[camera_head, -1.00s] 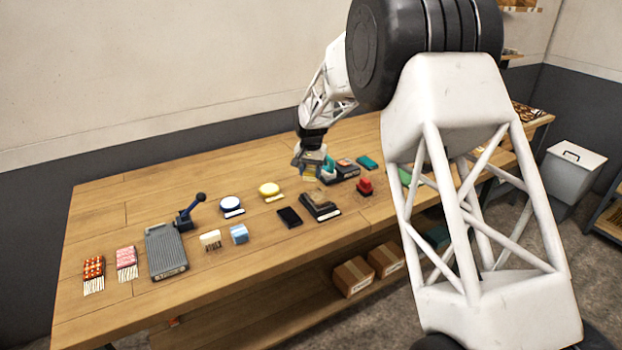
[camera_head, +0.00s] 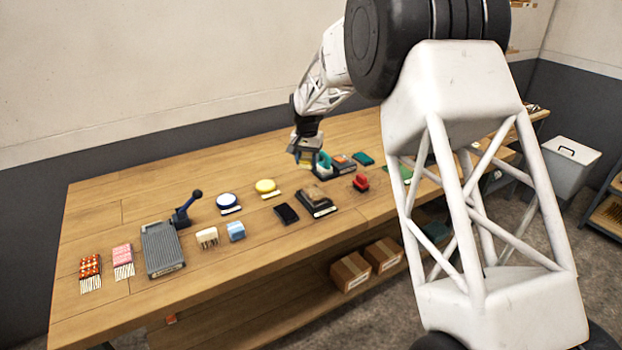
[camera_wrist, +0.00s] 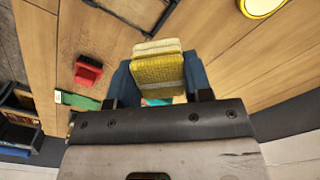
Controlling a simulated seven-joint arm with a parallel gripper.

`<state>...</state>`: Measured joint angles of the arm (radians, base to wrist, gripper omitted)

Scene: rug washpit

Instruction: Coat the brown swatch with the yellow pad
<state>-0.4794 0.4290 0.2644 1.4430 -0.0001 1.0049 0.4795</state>
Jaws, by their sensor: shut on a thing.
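My gripper (camera_wrist: 158,85) is shut on a yellow pad (camera_wrist: 158,70), a textured block with a paler layer, in the wrist view. In the head view my gripper (camera_head: 306,150) is above the back of the bench, just left of a teal-handled item (camera_head: 322,163), and the pad shows only small below it. The brown swatch (camera_head: 316,193) appears to be the brown patch on a dark, white-labelled holder (camera_head: 322,210), nearer the bench's front edge. My gripper is apart from it. The swatch's surface is too small to read.
A round yellow-topped dish (camera_head: 265,186) and a blue-rimmed one (camera_head: 227,201) stand left of the holder. A black block (camera_head: 286,214) and a red-handled item (camera_head: 361,183) flank it. A grey tray (camera_head: 163,250) is farther left. The bench's back left is clear.

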